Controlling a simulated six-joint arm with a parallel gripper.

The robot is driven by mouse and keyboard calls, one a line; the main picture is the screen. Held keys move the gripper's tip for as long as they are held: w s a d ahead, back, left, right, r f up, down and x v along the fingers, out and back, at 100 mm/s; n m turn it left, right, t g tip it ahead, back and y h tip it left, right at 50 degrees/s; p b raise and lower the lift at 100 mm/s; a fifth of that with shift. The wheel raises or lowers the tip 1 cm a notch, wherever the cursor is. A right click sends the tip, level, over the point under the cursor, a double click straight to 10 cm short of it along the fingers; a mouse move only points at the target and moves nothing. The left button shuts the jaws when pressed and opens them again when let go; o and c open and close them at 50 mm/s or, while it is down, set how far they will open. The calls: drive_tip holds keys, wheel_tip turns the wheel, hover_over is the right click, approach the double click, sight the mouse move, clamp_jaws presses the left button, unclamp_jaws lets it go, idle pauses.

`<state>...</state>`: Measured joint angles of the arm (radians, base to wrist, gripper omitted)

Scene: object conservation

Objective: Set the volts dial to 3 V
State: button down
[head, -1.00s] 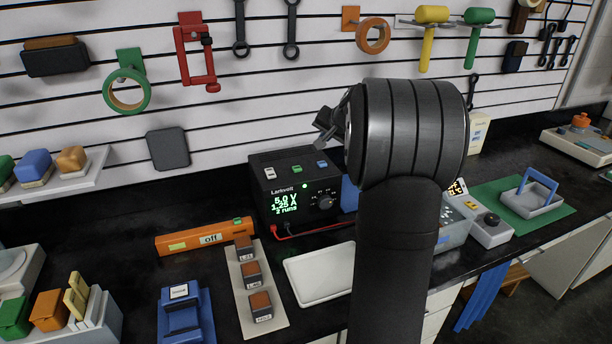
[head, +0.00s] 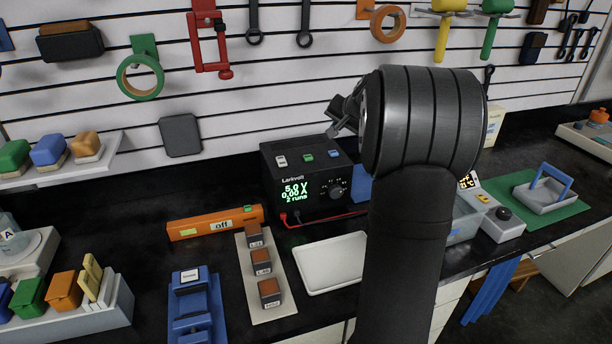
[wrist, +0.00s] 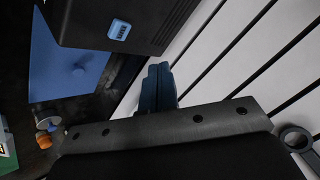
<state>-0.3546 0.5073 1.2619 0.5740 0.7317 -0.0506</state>
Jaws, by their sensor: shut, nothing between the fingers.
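The black Larkvolt power supply (head: 278,165) stands at the back of the bench against the slatted wall. Its green display (head: 295,190) reads 5.0 with a second line of 0.00 and "2 runs". The volts dial (head: 335,192) is a dark round knob on the front face, right of the display, with small marks around it. My gripper (head: 338,118) is above and right of the supply, near the wall, partly hidden by my arm. In the wrist view its fingers (wrist: 158,88) are together and empty, beside the supply's dark case (wrist: 110,22).
White, green and blue buttons (head: 307,157) sit on the supply's top. An orange bar marked "off" (head: 190,228), a strip of brown blocks (head: 268,308) and a white tray (head: 330,262) lie in front. Red and black leads run from the supply.

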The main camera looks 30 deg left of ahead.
sight(337, 193)
drive_tip(key=c, duration=2.1)
unclamp_jaws()
